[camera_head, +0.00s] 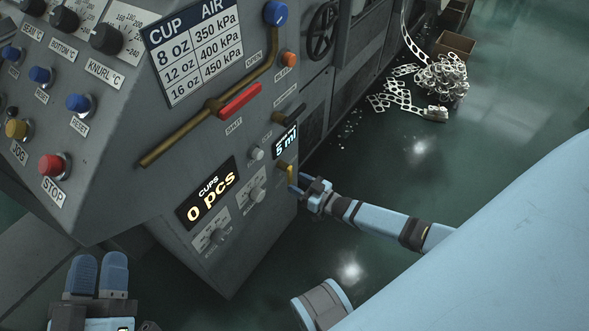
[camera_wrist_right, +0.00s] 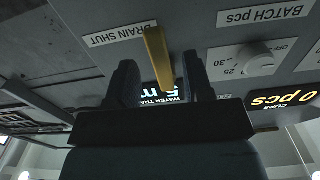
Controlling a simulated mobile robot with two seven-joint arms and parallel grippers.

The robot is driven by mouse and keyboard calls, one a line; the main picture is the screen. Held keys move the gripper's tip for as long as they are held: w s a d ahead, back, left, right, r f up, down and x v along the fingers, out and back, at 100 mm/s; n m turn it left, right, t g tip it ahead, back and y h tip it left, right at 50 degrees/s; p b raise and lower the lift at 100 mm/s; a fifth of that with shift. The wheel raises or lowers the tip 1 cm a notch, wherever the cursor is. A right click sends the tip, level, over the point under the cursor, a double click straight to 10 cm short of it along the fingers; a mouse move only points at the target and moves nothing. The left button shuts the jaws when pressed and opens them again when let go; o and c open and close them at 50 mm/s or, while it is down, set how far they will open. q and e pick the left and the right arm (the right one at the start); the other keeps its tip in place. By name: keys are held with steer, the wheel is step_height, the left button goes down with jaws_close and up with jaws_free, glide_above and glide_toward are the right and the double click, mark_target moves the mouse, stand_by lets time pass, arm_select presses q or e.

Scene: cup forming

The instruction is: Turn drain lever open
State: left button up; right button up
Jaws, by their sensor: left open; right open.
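The drain lever (camera_head: 289,171) is a small yellow handle on the right edge of the grey machine's front, below the "5 mi" display. In the right wrist view the yellow lever (camera_wrist_right: 157,57) reaches in between the two dark fingers, near a label ending in "SHUT". My right gripper (camera_head: 300,181) is at the lever, its fingers open on either side of it; it also shows in the wrist view (camera_wrist_right: 160,82). I cannot tell whether a finger touches the lever. My left gripper (camera_head: 98,272) is open and empty at the lower left, away from the lever.
A red-handled valve (camera_head: 240,100) sits on a brass pipe above. The "CUPS 0 pcs" display (camera_head: 208,192) and knobs are left of the drain lever. A red STOP button (camera_head: 53,165) is at far left.

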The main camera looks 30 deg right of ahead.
arm_select(q)
steer(key=f, duration=0.1)
steer(key=a+f+g+y+p, duration=0.1)
steer(key=f, duration=0.1)
steer(key=f+g+y+p, duration=0.1)
steer(key=f, duration=0.1)
steer(key=shift+w+a+f, duration=0.1)
steer(key=shift+a+f, duration=0.15)
steer(key=shift+a, duration=0.15)
arm_select(e)
steer(key=v, duration=1.2)
